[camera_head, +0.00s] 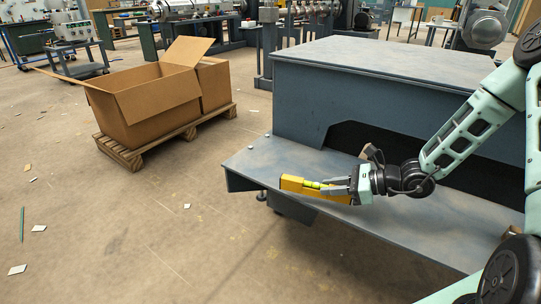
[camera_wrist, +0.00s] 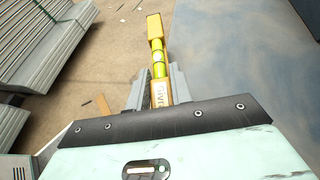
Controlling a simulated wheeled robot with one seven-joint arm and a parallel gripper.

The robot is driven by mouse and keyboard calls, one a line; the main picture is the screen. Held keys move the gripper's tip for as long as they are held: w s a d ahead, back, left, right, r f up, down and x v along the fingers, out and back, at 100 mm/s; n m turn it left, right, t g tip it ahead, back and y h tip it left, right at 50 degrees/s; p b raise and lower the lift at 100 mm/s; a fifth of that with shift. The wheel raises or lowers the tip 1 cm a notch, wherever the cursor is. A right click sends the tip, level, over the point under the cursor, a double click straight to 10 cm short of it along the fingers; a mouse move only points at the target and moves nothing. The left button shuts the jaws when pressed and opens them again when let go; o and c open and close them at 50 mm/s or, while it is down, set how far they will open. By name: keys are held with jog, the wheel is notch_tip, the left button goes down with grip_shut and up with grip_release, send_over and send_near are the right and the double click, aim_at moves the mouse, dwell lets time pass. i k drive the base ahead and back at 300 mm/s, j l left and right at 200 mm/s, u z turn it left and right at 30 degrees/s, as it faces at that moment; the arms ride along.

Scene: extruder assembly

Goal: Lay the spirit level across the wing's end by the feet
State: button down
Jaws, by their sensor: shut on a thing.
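The spirit level (camera_head: 292,184) is yellow with a green vial. My gripper (camera_head: 338,189) is shut on it near one end, and its other end points left in the head view. The level is over or on the front edge of the grey wing (camera_head: 255,168), near the wing's left end. I cannot tell whether it touches the surface. A small foot (camera_head: 262,196) shows under the wing's left end. In the wrist view the level (camera_wrist: 157,52) sticks out ahead between my fingers (camera_wrist: 157,88), with the wing (camera_wrist: 240,55) to its right and floor to its left.
The large grey-blue machine body (camera_head: 390,95) rises behind the wing. An open cardboard box (camera_head: 150,105) stands on a pallet (camera_head: 135,158) at the left. Floor between is mostly clear, with small white scraps. In the wrist view, a grey ribbed structure (camera_wrist: 45,40) is at upper left.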

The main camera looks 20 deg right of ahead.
aim_at(259, 154)
jog(key=i+j+u, duration=0.3)
jog(key=i+j, duration=0.15)
jog(key=i+j+u, duration=0.3)
jog(key=i+u, duration=0.5)
jog(key=i, duration=1.3)
jog(key=i+z, duration=0.35)
jog(key=i+j+z, duration=0.2)
jog(key=i+z, duration=0.3)
jog(key=z, duration=0.35)
jog(key=i+j+z, duration=0.1)
jog(key=z, duration=0.35)
jog(key=i+j+z, duration=0.1)
jog(key=j+z, duration=0.15)
jog(key=z, duration=0.25)
jog(key=i+j+z, duration=0.1)
jog(key=z, duration=0.4)
jog(key=j+z, duration=0.55)
jog(key=z, duration=0.4)
jog(key=j+z, duration=0.25)
jog(key=z, duration=0.25)
